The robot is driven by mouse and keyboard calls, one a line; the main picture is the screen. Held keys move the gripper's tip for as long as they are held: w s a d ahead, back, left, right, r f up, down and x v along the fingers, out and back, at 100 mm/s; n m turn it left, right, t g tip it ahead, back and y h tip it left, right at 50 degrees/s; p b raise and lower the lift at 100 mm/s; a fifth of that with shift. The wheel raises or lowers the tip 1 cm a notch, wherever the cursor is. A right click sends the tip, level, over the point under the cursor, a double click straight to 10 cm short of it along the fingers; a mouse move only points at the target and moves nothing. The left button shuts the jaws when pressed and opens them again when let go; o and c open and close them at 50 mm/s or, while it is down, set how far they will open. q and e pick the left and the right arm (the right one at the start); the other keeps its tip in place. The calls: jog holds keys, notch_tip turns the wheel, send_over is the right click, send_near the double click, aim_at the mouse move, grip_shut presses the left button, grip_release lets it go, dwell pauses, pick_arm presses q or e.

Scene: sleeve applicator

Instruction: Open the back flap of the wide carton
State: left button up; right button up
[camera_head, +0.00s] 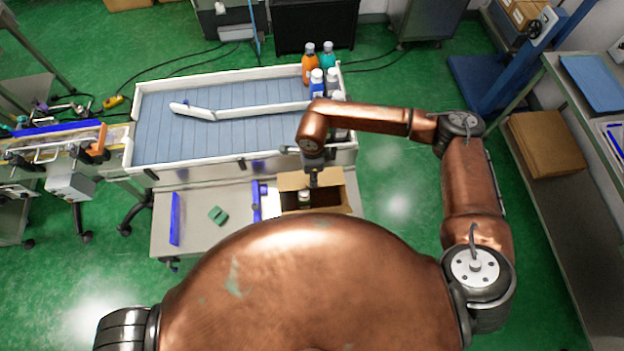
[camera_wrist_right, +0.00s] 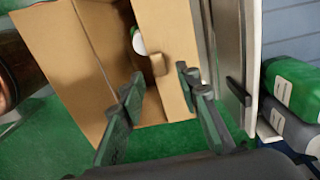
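The wide carton (camera_head: 340,187) is a brown cardboard box on the low table, in front of the conveyor. Its top shows a dark opening, with a white and green item (camera_head: 304,195) inside. A tan flap panel (camera_head: 292,180) shows at its back edge. My right gripper (camera_head: 313,181) is over the back of the carton. In the right wrist view its two fingers (camera_wrist_right: 160,84) are apart, with a cardboard panel (camera_wrist_right: 163,25) in the space between and beyond them. I cannot tell whether they touch it. My left gripper is not in view.
The conveyor (camera_head: 190,152) with white side rails lies behind the carton. Several bottles (camera_head: 318,82) stand at its right end. A green piece (camera_head: 218,214) and blue strips (camera_head: 175,218) are on the low table, left of the carton. Green floor is free to the right.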

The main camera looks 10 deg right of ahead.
jog(key=shift+f, duration=1.9)
jog(key=shift+c, duration=0.4)
grip_shut()
